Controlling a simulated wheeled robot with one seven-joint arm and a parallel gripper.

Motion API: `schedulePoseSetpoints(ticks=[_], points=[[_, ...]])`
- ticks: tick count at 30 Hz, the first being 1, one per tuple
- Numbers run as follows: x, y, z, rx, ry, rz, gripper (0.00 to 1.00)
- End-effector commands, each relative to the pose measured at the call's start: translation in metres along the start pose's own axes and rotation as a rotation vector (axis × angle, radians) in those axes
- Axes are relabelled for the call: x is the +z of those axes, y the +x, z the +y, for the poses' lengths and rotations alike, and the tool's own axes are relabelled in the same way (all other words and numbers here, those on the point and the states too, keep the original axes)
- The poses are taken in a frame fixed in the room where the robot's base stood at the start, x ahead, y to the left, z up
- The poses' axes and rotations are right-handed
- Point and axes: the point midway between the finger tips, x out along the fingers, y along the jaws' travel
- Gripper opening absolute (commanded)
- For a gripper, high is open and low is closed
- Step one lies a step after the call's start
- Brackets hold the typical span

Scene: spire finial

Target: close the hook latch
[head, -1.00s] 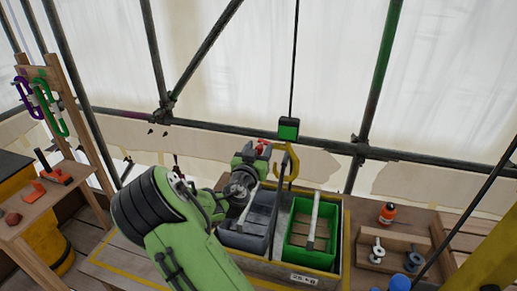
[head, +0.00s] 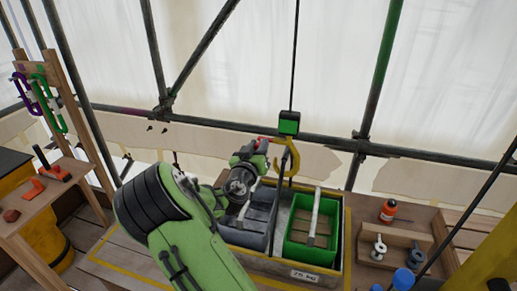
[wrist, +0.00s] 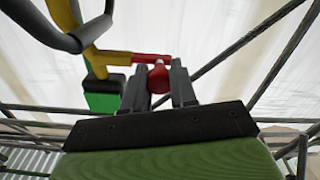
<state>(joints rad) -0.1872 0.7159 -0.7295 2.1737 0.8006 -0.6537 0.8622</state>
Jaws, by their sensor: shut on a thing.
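A yellow hook (head: 308,158) hangs under a green and black block (head: 289,122) on a thin cable. Its red latch (wrist: 137,57) reaches from the yellow hook to a red knob (wrist: 158,78) in the wrist view. My gripper (head: 264,146) is shut on the red knob, which sits between its two dark fingers, left of the hook. A dark grey handle (head: 281,178) rises from the tubs to the hook and partly overlaps it. I cannot tell whether the latch tip meets the hook.
A crate (head: 330,279) below holds a grey tub (head: 245,238) and a green tub (head: 315,256) with a pale handle. An orange bottle (head: 388,211) and grey eye fittings (head: 379,249) are at right. Scaffold poles run behind. A tool rack stands at far left.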

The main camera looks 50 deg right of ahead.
Motion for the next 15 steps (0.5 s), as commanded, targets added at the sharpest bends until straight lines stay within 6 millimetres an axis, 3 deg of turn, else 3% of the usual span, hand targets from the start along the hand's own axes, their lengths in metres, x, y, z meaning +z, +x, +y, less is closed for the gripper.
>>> schedulePoseSetpoints(ticks=[15], points=[[0.021,0.0,-0.002,-0.001,-0.486,0.002,0.0]])
